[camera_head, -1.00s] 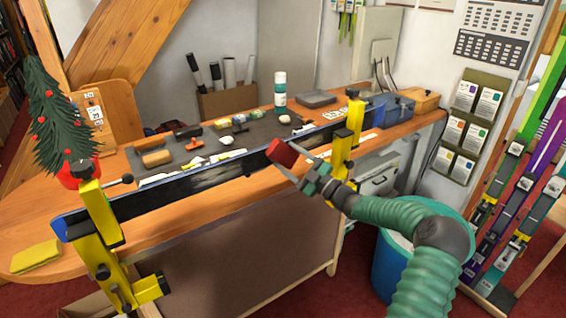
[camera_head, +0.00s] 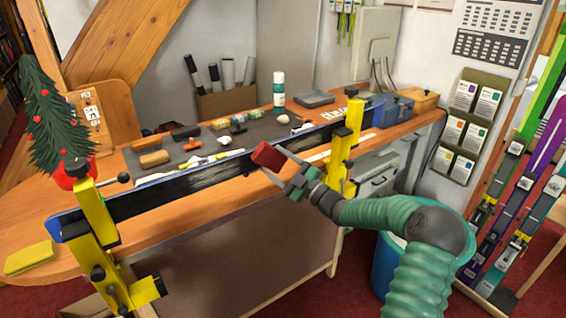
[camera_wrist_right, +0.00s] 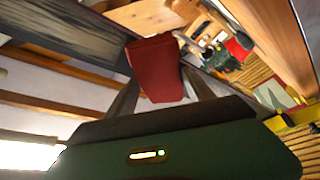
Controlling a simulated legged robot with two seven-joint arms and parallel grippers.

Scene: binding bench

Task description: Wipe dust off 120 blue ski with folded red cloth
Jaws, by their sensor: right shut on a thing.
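The ski (camera_head: 140,202) is clamped on edge along the front of the bench, its dark face toward me and its blue edge showing at the ends. Pale dusty streaks (camera_head: 212,176) mark the middle of its face. My right gripper (camera_head: 276,166) is shut on the folded red cloth (camera_head: 268,156) at the ski's face, right of the streaks. Whether the cloth touches the ski I cannot tell. In the right wrist view the cloth (camera_wrist_right: 155,68) sits between the fingertips, with the streaked ski (camera_wrist_right: 60,40) behind it. My left gripper is not in view.
Yellow clamps hold the ski at left (camera_head: 95,225) and right (camera_head: 346,150). A grey mat (camera_head: 196,156) with several tools lies behind it. A blue bin (camera_head: 384,262) stands below my right arm.

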